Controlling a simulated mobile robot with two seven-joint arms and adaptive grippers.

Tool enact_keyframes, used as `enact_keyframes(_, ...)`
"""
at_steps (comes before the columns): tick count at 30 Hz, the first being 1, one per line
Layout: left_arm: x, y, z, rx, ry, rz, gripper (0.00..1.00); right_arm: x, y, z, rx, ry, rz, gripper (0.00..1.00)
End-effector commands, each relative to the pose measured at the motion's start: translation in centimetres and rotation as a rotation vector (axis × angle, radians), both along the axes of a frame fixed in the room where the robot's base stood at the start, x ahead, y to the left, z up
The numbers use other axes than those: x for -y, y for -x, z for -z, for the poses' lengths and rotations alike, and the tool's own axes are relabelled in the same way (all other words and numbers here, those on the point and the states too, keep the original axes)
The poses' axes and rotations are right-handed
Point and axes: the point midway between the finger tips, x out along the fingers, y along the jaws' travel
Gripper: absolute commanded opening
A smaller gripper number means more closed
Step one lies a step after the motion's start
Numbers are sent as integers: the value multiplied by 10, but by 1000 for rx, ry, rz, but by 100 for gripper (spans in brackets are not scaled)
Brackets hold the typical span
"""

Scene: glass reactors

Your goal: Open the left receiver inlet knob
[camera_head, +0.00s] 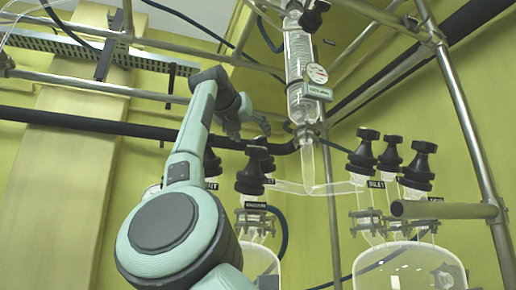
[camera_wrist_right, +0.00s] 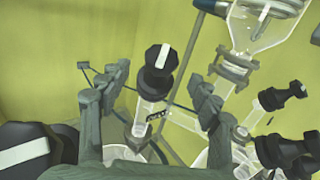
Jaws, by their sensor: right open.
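On the left receiver (camera_head: 262,262), a black knob (camera_head: 267,164) stands behind the front black knob (camera_head: 250,182); its partly hidden label ends in "ET". A clear tube runs right from it. My right gripper (camera_head: 250,122) is open above these knobs. In the right wrist view, a black knob with a white stripe (camera_wrist_right: 159,58) lies between the spread fingers (camera_wrist_right: 155,88), apart from both. It sits on a clear neck with a small dark label, too small to read, and a clear side tube. My left gripper is out of view.
A glass condenser (camera_head: 300,75) with a round gauge hangs right of the gripper. The right receiver (camera_head: 405,268) carries several black knobs (camera_head: 364,148). Metal rails (camera_head: 470,140) frame the right side. Another striped knob (camera_wrist_right: 25,152) is close at lower left in the wrist view.

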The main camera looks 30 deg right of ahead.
Motion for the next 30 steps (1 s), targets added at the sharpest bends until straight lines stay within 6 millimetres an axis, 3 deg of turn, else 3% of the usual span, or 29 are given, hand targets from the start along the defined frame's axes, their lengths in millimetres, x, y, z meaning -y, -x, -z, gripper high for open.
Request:
enact_keyframes(12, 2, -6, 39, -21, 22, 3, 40, 50, -38, -1, -3, -1, 2, 63)
enact_keyframes(25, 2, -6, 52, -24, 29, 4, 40, 59, -46, 1, -1, -1, 0, 63)
enact_keyframes(30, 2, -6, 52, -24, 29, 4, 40, 59, -46, 1, -1, -1, 0, 43)
